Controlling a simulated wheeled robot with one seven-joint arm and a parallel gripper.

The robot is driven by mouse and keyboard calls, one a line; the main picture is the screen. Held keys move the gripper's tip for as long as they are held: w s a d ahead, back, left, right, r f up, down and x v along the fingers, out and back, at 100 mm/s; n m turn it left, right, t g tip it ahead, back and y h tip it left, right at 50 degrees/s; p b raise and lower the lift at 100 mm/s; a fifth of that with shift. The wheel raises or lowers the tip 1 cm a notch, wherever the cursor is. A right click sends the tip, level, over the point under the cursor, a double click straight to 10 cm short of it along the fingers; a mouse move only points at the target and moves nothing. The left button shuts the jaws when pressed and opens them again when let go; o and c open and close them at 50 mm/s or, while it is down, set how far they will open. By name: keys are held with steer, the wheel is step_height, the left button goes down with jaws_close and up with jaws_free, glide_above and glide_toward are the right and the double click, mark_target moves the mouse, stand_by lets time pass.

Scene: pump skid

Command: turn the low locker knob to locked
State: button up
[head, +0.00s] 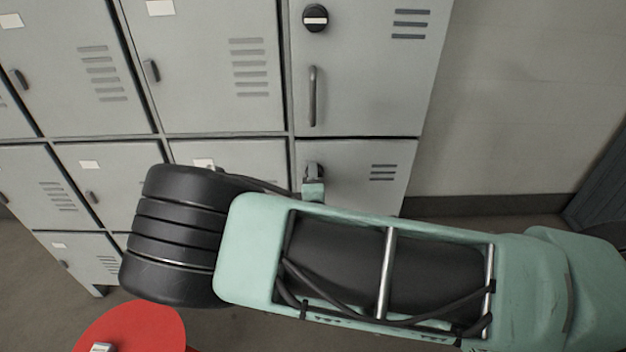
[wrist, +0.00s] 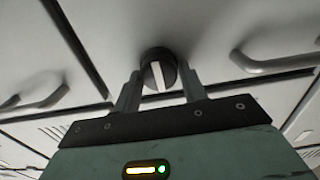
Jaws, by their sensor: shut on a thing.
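The low locker knob (wrist: 158,66) is round and black with a white bar across its face. In the wrist view the bar runs nearly upright, with a slight tilt. My gripper (wrist: 160,84) has one grey finger on each side of the knob and is shut on it. In the head view my gripper (head: 313,180) is at the upper part of the low right locker door (head: 350,185). There my gripper and arm hide most of the knob, so its bar cannot be read.
Above, the upper right locker door (head: 370,75) has its own black knob (head: 315,18), with a level white bar, and a bar handle (head: 312,96). More grey lockers stand to the left. A red round top (head: 135,328) is at the lower left. Bare wall (head: 510,110) lies to the right.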

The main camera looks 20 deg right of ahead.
steer(key=o, duration=1)
steer(key=shift+c, duration=0.2)
steer(key=v, duration=1.7)
steer(key=shift+s, duration=0.2)
